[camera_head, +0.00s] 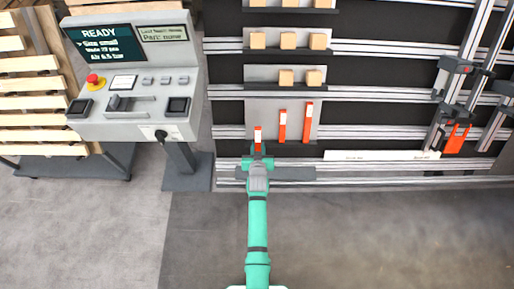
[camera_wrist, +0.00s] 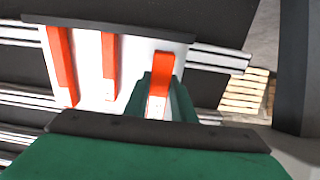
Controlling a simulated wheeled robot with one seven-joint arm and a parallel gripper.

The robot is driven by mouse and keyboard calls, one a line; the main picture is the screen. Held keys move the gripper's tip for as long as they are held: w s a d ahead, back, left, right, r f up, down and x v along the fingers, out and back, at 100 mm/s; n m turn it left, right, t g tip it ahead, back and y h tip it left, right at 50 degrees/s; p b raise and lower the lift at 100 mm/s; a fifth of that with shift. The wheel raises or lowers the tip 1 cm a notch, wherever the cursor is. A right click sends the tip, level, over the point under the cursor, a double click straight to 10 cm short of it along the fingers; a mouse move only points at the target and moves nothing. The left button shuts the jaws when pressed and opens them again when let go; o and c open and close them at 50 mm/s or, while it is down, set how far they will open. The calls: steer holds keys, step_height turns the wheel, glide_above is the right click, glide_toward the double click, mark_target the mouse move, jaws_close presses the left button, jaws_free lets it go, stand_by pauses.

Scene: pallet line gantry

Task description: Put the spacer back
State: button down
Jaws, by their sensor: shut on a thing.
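A short orange spacer (camera_head: 257,134) with a white patch stands upright at the left of a pale rack panel (camera_head: 262,108). My gripper (camera_head: 257,153) is shut on its lower part. In the wrist view the spacer (camera_wrist: 160,75) shows between the two green fingers, in front of the pale panel. I cannot tell whether the spacer touches the panel. A medium orange spacer (camera_head: 282,126) and a tall orange spacer (camera_head: 308,117) stand to its right on the panel. In the wrist view they appear to its left.
A control console (camera_head: 135,100) reading READY stands at the left, beside a stack of wooden pallets (camera_head: 30,85). Shelves above hold several wooden blocks (camera_head: 288,40). Metal rails (camera_head: 380,97) run across, with a clamp holding an orange piece (camera_head: 456,138) at right. The floor in front is clear.

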steer(key=shift+x, duration=5.1)
steer(key=shift+w+a+f, duration=0.1)
steer(key=shift+w+f, duration=0.1)
steer(key=shift+w, duration=0.1)
steer(key=shift+s+f, duration=0.15)
steer(key=shift+f, duration=0.1)
steer(key=c, duration=1.4)
jaws_free()
steer(key=shift+v, duration=5.4)
